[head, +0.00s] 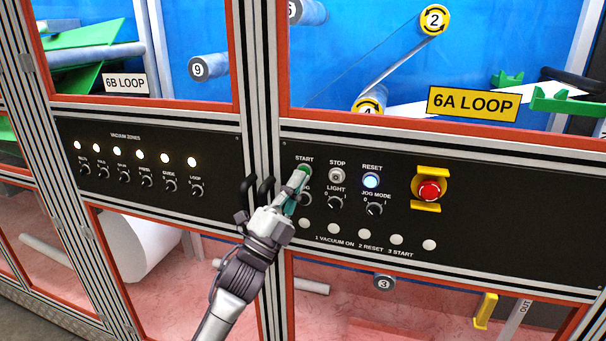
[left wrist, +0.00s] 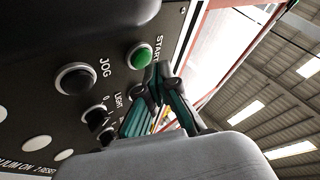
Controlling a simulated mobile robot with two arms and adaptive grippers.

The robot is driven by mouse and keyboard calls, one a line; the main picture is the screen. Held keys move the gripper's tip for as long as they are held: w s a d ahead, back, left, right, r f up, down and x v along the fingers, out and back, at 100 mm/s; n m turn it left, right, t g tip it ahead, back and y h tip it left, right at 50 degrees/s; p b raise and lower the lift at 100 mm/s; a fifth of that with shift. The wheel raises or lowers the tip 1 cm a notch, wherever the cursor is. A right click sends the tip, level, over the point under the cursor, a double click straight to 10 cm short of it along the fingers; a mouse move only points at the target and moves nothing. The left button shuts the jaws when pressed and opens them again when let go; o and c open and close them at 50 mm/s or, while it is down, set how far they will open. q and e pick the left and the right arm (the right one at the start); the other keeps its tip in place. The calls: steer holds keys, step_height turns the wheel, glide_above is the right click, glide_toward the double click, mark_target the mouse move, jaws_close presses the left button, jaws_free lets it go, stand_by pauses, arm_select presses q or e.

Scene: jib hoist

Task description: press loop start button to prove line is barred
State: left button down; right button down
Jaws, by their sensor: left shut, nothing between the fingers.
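The green START button (head: 304,168) sits at the upper left of the black 6A LOOP panel (head: 520,233), partly covered by my fingertips. It shows clear and round in the left wrist view (left wrist: 139,56), under its START label. My left gripper (head: 299,178) is shut and empty, its fingers pointing at the panel. In the left wrist view the closed fingertips (left wrist: 158,74) are right beside the START button's edge; I cannot tell whether they touch it. My right gripper is in neither view.
The STOP button (head: 337,175), the lit RESET button (head: 371,181) and a red emergency stop (head: 429,190) with yellow guards are to the right. The JOG button (left wrist: 75,79) and LIGHT switch (left wrist: 95,116) are close to my fingers. Black handles (head: 266,188) protrude left of the gripper.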

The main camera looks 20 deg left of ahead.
arm_select(q)
steer(key=shift+w+b, duration=0.3)
steer(key=shift+w, duration=0.35)
stand_by(0.7)
steer(key=shift+s, duration=0.85)
steer(key=shift+s, duration=0.1)
steer(key=shift+s+a+p, duration=0.1)
steer(key=shift+s+p, duration=0.7)
steer(key=shift+s, duration=1.6)
